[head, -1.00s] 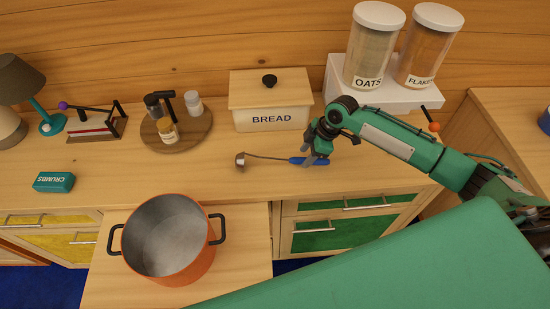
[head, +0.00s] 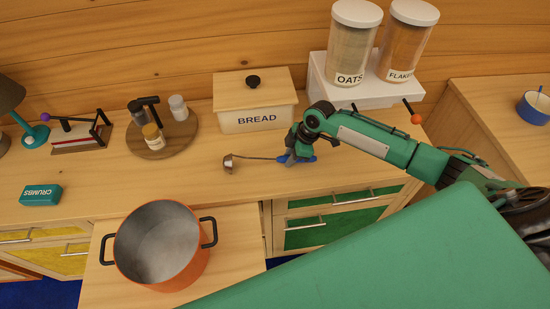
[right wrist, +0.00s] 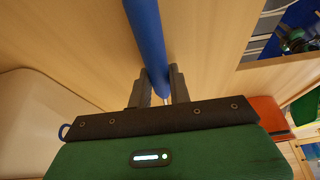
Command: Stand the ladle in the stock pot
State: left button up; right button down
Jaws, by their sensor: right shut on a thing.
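The ladle lies along the counter, with its metal bowl (head: 228,164) to the left and its blue handle (head: 309,159) to the right. My right gripper (head: 293,157) is shut on the blue handle. In the right wrist view the handle (right wrist: 146,40) runs up between the two fingers (right wrist: 157,88). I cannot tell whether the ladle is touching the counter or just above it. The orange stock pot (head: 190,270) stands upright and open on a lower wooden surface, in front and left of the ladle; it looks empty. My left gripper is not in view.
Behind the ladle stands the bread box (head: 256,119). Storage jars (head: 352,45) stand on a white riser (head: 345,97). The counter (head: 130,188) between ladle and pot is clear.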

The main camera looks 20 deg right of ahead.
notch_tip(320, 180, up, 20)
jog(key=b, duration=0.4)
jog(key=s+a+f+m+t+h, duration=0.1)
jog(key=s+a+f+m+h, duration=0.1)
jog(key=s+m, duration=0.3)
jog(key=s+a+f+m+t+h, duration=0.2)
jog(key=s+a+f+m, duration=0.1)
jog(key=m, duration=0.6)
jog(key=shift+s+a+f+m, duration=0.15)
jog(key=shift+s+f+m, duration=0.15)
jog(key=shift+s+f, duration=0.65)
jog(key=shift+s+r, duration=0.2)
